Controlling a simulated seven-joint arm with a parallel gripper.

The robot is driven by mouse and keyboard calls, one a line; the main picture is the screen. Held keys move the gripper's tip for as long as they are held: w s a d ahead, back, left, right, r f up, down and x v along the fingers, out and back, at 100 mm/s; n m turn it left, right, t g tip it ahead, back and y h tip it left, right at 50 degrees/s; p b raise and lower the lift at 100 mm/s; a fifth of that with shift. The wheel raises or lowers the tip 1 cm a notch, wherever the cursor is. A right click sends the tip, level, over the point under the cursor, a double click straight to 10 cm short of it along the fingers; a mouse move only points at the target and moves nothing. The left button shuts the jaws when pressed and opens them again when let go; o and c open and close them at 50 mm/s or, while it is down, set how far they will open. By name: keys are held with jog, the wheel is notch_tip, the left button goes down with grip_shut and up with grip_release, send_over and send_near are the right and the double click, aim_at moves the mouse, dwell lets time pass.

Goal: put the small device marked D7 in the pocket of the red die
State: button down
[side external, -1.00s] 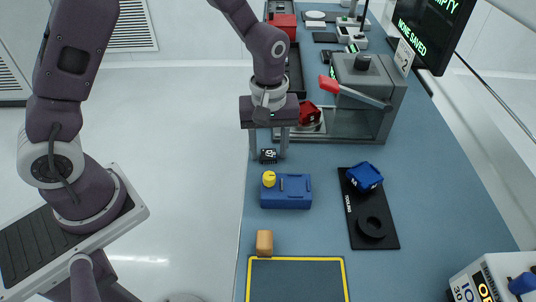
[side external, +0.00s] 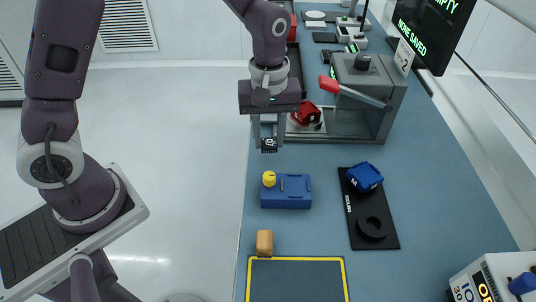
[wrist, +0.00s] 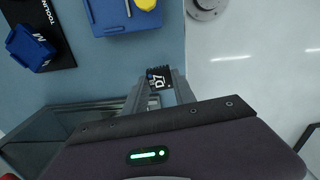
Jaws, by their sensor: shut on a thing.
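The small black device marked D7 (side external: 269,146) is between the fingertips of my gripper (side external: 268,140), which is shut on it. It hangs at the fingertips, near the left edge of the blue bench.
The grey machine (side external: 365,75) has a red-handled lever (side external: 328,84). A blue box (side external: 286,196) with a yellow knob stands in front of my gripper. A blue die (side external: 364,177) sits on a black tooling plate (side external: 387,237). A wooden block (side external: 264,243) lies by the yellow-edged mat (side external: 296,258).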

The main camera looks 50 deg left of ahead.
jog(key=shift+r, duration=0.8)
